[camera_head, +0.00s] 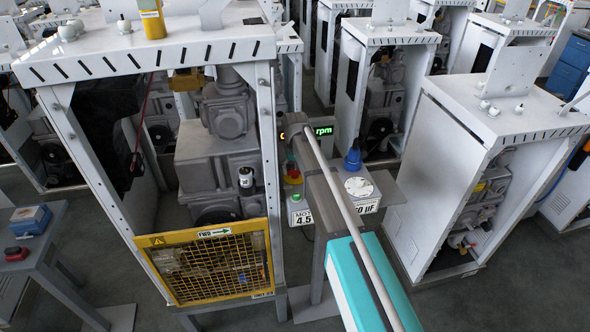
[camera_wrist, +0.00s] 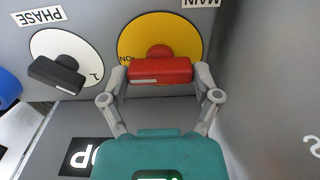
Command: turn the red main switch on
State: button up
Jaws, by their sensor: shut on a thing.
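The red main switch (camera_wrist: 160,71) shows in the wrist view as a red bar handle with a white line, on a yellow round plate (camera_wrist: 187,34). The bar lies level across the picture. An upside-down "ON" mark is at the plate's left edge, and an upside-down "MAIN" label is above it. My gripper (camera_wrist: 160,78) is shut on the red handle, one grey finger at each end. The inner faces of the fingertips are partly hidden by the handle. In the head view I cannot make out my gripper or the switch clearly.
Left of the main switch in the wrist view is a black PHASE knob (camera_wrist: 57,75) on a white disc, close to my left finger. A grey wall (camera_wrist: 265,80) stands at the right. In the head view, a yellow mesh guard (camera_head: 215,262) fronts the white-framed machine.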

jog(key=o, duration=1)
jog(key=shift+c, duration=0.2)
jog(key=shift+n, duration=0.4)
